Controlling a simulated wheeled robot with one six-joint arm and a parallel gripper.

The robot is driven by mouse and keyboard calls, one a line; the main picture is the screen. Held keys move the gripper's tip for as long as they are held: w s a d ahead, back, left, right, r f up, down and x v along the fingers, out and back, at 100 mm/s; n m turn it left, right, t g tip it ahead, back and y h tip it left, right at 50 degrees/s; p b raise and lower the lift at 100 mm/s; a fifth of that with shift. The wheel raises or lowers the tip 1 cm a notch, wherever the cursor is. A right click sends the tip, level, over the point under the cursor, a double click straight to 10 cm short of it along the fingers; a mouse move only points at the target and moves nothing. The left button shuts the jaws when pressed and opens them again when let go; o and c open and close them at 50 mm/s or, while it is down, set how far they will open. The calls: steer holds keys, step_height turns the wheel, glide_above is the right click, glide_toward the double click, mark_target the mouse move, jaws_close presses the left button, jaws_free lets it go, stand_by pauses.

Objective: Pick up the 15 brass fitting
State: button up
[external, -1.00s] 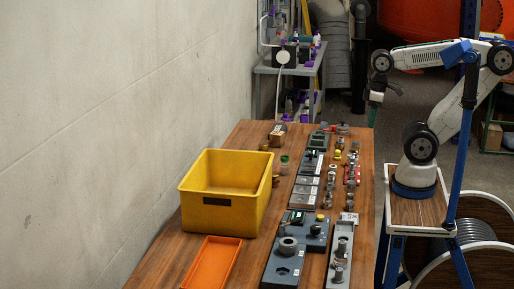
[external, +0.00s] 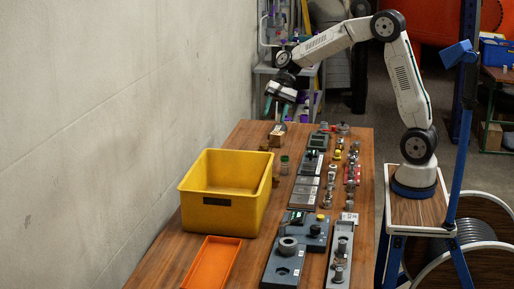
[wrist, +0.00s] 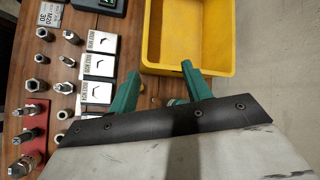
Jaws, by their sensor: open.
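Several brass pieces are on the wooden table near the yellow bin. A brass block (external: 277,138) stands at the table's far end, a small brass piece (external: 264,148) lies beside it, and another brass piece (external: 275,181) sits by the bin's right side. I cannot read which one is marked 15. My gripper (external: 276,104) is raised above the far end of the table, over the brass block, open and empty. Its green fingers (wrist: 160,71) show apart in the wrist view, and the table area just behind them is partly hidden by the gripper body.
The yellow bin (external: 216,201) stands open and looks empty on the table's left side. An orange tray (external: 211,263) lies in front of it. Rows of metal fittings and grey gauge blocks (wrist: 97,66) fill the table's right side. A wall runs along the left.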

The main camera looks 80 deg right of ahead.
steer(key=w+d+f+m+t+y, duration=0.1)
steer(key=w+d+f+m+t, duration=0.1)
steer(key=w+d+f+m, duration=0.2)
steer(key=w+d+f+m+t, duration=0.2)
steer(key=w+d+f+m, duration=0.2)
steer(key=w+d+f, duration=0.4)
steer(key=w+d+f+m+t+y, duration=0.1)
steer(key=w+d+f+m, duration=0.3)
steer(key=f, duration=0.6)
steer(key=shift+w+d+f+t+y, duration=0.15)
steer(key=shift+w+d+t, duration=0.15)
steer(key=shift+w+d, duration=0.35)
steer(key=shift+w+d+r+t+y, duration=0.15)
steer(key=shift+w+d+t, duration=0.2)
steer(key=shift+d, duration=0.5)
steer(key=shift+w+f, duration=0.15)
steer(key=shift+f, duration=0.2)
steer(key=x, duration=0.7)
steer(key=shift+w+f, duration=0.2)
steer(key=shift+w, duration=0.1)
jaws_close()
